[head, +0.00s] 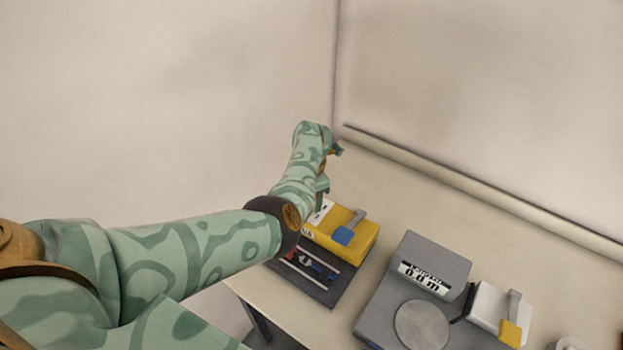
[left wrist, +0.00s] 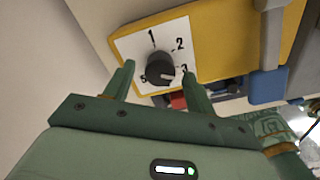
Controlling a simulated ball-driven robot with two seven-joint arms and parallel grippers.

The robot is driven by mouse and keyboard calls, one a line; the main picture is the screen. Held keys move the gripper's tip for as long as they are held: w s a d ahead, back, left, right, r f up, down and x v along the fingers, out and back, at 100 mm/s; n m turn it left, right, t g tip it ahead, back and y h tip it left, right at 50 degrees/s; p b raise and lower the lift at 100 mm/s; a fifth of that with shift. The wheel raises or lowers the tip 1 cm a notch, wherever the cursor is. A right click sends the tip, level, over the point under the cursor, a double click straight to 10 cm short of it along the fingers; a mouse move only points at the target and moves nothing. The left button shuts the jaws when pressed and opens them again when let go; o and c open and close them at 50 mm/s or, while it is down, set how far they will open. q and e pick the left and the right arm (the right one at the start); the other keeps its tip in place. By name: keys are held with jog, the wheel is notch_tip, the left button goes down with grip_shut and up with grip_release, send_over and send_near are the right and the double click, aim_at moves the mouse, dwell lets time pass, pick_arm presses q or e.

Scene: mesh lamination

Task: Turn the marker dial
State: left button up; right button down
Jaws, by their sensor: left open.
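The marker dial (left wrist: 160,69) is a round black knob on a white plate (left wrist: 128,47) fixed to a yellow box. The figures 1, 2, 3 and 5 show around the knob. A pale mark on the knob's rim faces the lower right, between the 3 and the 5. My left gripper (left wrist: 158,68) is open, with one finger on each side of the knob; I cannot tell if they touch it. In the head view my left arm reaches to the yellow box (head: 358,246) and mostly hides its white plate. My right gripper is not in view.
A blue-tipped grey lever (head: 347,231) stands on the yellow box. A dark tray (head: 322,291) with small tools lies in front of it. A grey scale (head: 420,325) and a white device with a yellow-tipped lever (head: 510,331) stand to the right. A tube (head: 480,195) lies along the wall.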

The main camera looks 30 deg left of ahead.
pick_arm(q)
notch_tip(320, 180, up, 16)
jog(key=p, duration=0.5)
jog(key=shift+f, duration=0.15)
